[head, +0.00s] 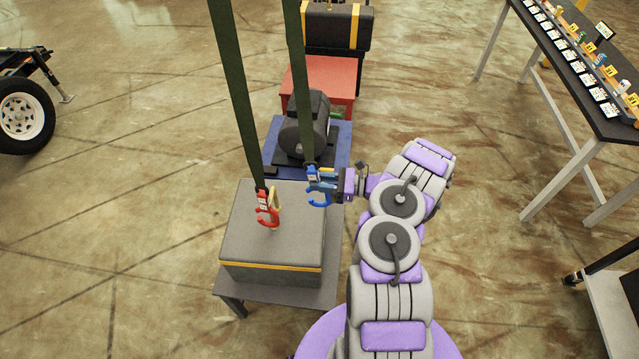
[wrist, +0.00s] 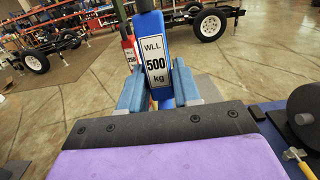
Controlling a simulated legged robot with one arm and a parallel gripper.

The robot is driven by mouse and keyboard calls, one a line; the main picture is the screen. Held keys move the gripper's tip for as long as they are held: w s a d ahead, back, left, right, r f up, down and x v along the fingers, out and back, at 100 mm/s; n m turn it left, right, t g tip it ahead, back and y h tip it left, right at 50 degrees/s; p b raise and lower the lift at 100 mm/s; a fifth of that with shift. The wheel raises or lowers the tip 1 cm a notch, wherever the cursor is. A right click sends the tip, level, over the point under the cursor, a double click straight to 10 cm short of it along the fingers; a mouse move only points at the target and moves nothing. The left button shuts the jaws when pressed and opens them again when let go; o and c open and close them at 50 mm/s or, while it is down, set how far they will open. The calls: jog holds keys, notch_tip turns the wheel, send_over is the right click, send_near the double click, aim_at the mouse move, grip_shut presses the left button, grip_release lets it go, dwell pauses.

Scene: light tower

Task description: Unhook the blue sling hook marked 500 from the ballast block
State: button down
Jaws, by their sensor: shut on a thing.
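The blue hook marked 500 (head: 319,198) hangs from a dark green sling at the far right edge of the ballast block. Its label, "WLL 500 kg" (wrist: 157,65), faces the wrist camera. My gripper (head: 323,181) is shut on the upper part of this hook; in the wrist view the blue fingers (wrist: 160,96) stand on both sides of it. The grey ballast block (head: 270,237), with a yellow stripe, sits on a low table. I cannot see an eye inside the blue hook, nor tell whether it touches the block.
A red hook (head: 264,215) on a second green sling (head: 238,105) hangs left of the blue one, over the block. A dark motor-like machine (head: 305,125) on a blue stand is behind. A long table (head: 590,105) with tagged items is at right. Open floor lies left.

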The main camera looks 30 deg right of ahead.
jog(key=w+a+y+b, duration=0.1)
jog(key=w+a+b, duration=0.2)
jog(key=a+b, duration=0.2)
jog(key=w+a+f+y+b, duration=0.1)
jog(key=w+a+b, duration=0.3)
jog(key=a+b, duration=0.2)
jog(key=shift+a+f, duration=0.15)
jog(key=shift+a, duration=0.7)
jog(key=shift+p+v, duration=1.3)
jog(key=shift+v, duration=4.85)
jog(key=shift+s+f, duration=0.1)
jog(key=shift+f, duration=0.05)
